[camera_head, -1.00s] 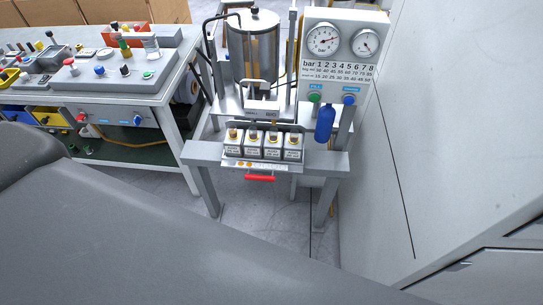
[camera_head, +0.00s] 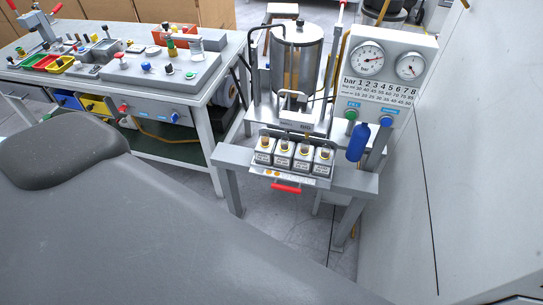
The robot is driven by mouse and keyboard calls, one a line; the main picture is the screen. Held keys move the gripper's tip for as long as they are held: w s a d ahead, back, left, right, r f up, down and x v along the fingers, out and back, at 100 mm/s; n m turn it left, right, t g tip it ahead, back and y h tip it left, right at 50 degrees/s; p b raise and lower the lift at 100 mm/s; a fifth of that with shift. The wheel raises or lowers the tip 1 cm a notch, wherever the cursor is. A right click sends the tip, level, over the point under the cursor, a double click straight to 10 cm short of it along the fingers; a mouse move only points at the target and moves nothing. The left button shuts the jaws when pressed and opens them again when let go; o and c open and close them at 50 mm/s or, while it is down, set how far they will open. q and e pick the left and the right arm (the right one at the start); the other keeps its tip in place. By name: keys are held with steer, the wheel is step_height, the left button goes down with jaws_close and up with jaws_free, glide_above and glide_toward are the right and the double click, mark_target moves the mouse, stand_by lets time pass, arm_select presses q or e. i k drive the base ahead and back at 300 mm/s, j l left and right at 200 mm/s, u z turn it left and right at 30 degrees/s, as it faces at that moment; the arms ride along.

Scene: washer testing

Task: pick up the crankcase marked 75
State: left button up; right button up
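No part that I can identify as the crankcase marked 75 shows in the head view. Several small grey blocks with brass-coloured tops, such as the leftmost block (camera_head: 264,157), stand in a row on the test stand (camera_head: 230,157). Their labels are too small to read. Neither of my grippers is in view. A large dark grey surface, which may be part of my own body, fills the lower left and hides what lies behind it.
A workbench (camera_head: 226,62) with coloured bins and controls stands at the left. A metal tank (camera_head: 298,55), a gauge panel (camera_head: 385,72), a blue cylinder (camera_head: 358,142) and a red handle (camera_head: 286,188) are at the test stand. A pale wall closes the right side.

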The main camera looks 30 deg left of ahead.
mark_target(266, 147)
steer(key=z, duration=0.5)
steer(key=j+z, duration=0.8)
steer(key=k+j+z, duration=0.1)
steer(key=j, duration=0.2)
steer(key=k+j+z, duration=0.15)
steer(key=j+z, duration=0.1)
steer(key=j, duration=0.3)
steer(key=k+j, duration=0.15)
steer(key=j, duration=0.2)
steer(key=k+j, duration=0.15)
steer(key=j, duration=0.2)
steer(key=k+j+z, duration=0.1)
steer(key=j, duration=0.25)
steer(key=k+j, duration=0.2)
steer(key=j, duration=0.15)
steer(key=k+j, duration=0.15)
steer(key=j, duration=0.2)
steer(key=z, duration=0.05)
